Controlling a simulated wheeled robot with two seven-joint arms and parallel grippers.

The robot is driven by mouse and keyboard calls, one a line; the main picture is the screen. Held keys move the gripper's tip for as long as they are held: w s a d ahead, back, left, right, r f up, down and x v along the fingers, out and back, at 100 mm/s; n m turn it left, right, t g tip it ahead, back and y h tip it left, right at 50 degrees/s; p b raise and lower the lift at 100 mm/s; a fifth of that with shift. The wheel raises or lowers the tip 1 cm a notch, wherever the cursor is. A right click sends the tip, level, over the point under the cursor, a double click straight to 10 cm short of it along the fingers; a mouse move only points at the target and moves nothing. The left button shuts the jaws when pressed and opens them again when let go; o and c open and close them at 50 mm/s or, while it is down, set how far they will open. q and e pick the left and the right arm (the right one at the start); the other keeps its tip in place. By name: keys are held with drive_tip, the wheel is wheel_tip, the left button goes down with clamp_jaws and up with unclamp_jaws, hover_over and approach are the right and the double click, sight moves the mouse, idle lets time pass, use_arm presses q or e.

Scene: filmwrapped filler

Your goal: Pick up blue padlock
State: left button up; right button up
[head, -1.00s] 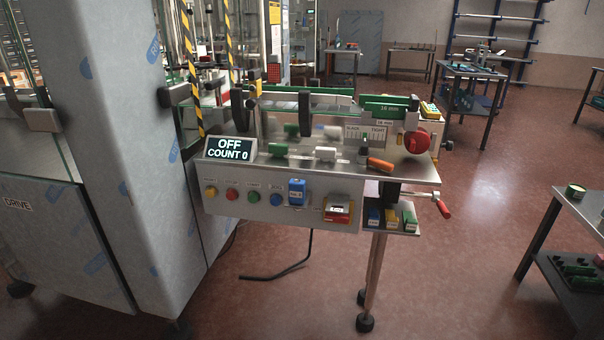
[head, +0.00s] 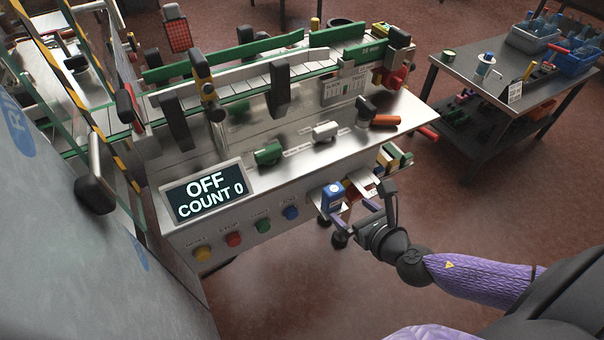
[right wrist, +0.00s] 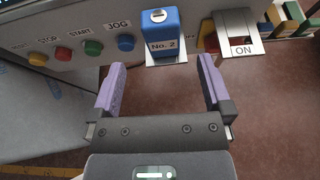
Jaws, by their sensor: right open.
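In the right wrist view the padlock (right wrist: 163,38) is an upright blue block with a white "No. 2" label and a silver spot on top. My right gripper (head: 353,209) is open and empty, just in front of the padlock. In the right wrist view its two purple fingers (right wrist: 161,65) point at the padlock, one to each side, with the padlock beyond the tips. How the padlock is fastened is hidden. My left gripper is not in view.
A switch under a metal cover marked "ON" (right wrist: 240,37) sits close right of the padlock. The blue JOG button (right wrist: 126,42) is close left. Several small coloured blocks (right wrist: 290,18) stand on a shelf further right. Open floor lies below the panel.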

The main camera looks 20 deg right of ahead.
sight(329, 188)
drive_tip(key=x, duration=0.3)
drive_tip(key=b+x, duration=0.1)
drive_tip(key=x, duration=0.2)
drive_tip(key=b+x, duration=0.1)
drive_tip(key=x, duration=0.2)
drive_tip(key=shift+w+d+r, duration=0.1)
drive_tip(key=shift+w+r, duration=0.15)
drive_tip(key=shift+w, duration=0.3)
drive_tip(key=shift+c, duration=1.2)
drive_tip(key=c, duration=1)
clamp_jaws()
